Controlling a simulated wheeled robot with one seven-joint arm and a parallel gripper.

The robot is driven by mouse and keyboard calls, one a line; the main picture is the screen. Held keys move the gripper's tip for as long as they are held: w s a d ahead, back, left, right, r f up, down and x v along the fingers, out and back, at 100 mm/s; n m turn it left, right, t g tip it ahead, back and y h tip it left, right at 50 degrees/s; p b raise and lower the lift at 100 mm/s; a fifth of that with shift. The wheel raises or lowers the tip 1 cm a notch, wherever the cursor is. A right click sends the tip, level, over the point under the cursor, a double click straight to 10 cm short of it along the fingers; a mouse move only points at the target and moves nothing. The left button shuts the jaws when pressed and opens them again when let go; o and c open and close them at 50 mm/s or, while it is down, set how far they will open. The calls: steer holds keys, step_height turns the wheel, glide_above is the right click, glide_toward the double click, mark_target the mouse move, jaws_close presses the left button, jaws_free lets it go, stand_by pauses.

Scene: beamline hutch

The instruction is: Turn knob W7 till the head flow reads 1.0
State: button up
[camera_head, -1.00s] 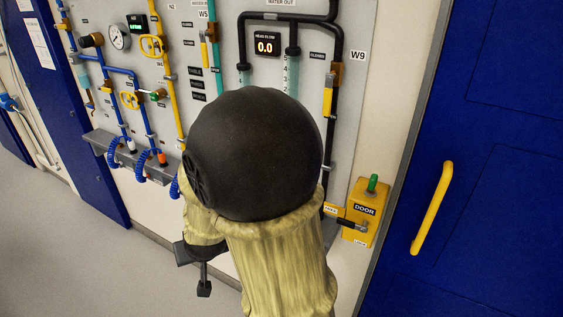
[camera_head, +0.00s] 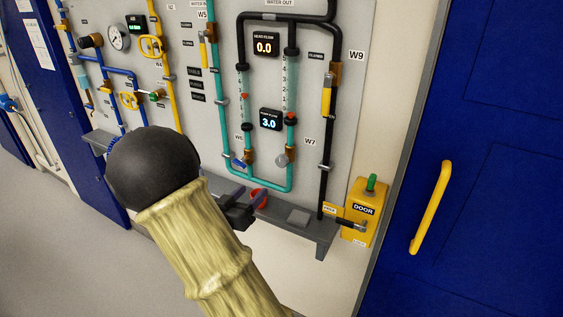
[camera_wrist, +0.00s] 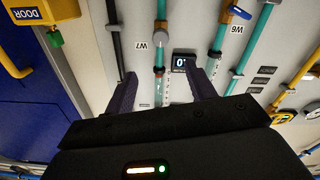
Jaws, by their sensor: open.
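Knob W7 (camera_head: 283,159) is a small grey round knob at the foot of the right teal flow tube, left of the W7 label (camera_head: 312,142).
A second display (camera_head: 270,120) reads 3.0. The W6 valve (camera_head: 238,161) has a blue handle left of W7. A grey ledge (camera_head: 310,228) runs below. A yellow door box (camera_head: 366,212) stands at right.

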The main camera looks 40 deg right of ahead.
mark_target(280, 163)
steer(key=p+x, duration=0.4)
steer(key=x, duration=1.3)
steer(key=shift+w+d, duration=0.2)
steer(key=c, duration=1)
